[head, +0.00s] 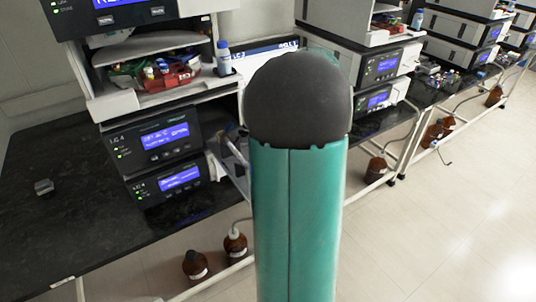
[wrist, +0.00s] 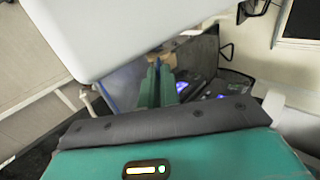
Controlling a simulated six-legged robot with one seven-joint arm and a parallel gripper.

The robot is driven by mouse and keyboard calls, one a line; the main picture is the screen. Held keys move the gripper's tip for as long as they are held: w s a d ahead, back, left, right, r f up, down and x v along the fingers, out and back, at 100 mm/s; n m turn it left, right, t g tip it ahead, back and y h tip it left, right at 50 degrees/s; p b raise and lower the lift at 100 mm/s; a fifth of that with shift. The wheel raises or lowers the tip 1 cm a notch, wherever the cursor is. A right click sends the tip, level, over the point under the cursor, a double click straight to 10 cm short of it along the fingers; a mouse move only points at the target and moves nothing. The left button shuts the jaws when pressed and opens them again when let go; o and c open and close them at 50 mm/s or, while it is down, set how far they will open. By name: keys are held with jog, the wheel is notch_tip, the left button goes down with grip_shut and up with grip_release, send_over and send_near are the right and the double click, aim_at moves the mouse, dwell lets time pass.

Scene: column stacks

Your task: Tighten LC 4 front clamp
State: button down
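The LC 4 stack stands at the left in the head view, with an upper unit (head: 150,158) and a lower unit (head: 155,203), both with lit blue displays. Its open shelf (head: 150,95) above holds a red part (head: 172,80), green pieces and small bottles. I cannot make out the front clamp. My gripper (wrist: 158,68) shows in the wrist view as two narrow teal fingers close together, near a tan patch (wrist: 161,58) and dark units with blue displays (wrist: 208,92). Whether they hold anything is unclear. My arm hides the gripper in the head view.
Brown bottles (head: 195,264) stand below. More stacks (head: 370,70) line the bench to the right. A large white panel (wrist: 120,30) is close in the wrist view.

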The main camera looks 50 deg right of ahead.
dwell(0.4)
jog(key=c, duration=1.6)
grip_release()
jog(key=v, duration=1.4)
jog(key=shift+s+f, duration=0.1)
jog(key=shift+f, duration=0.1)
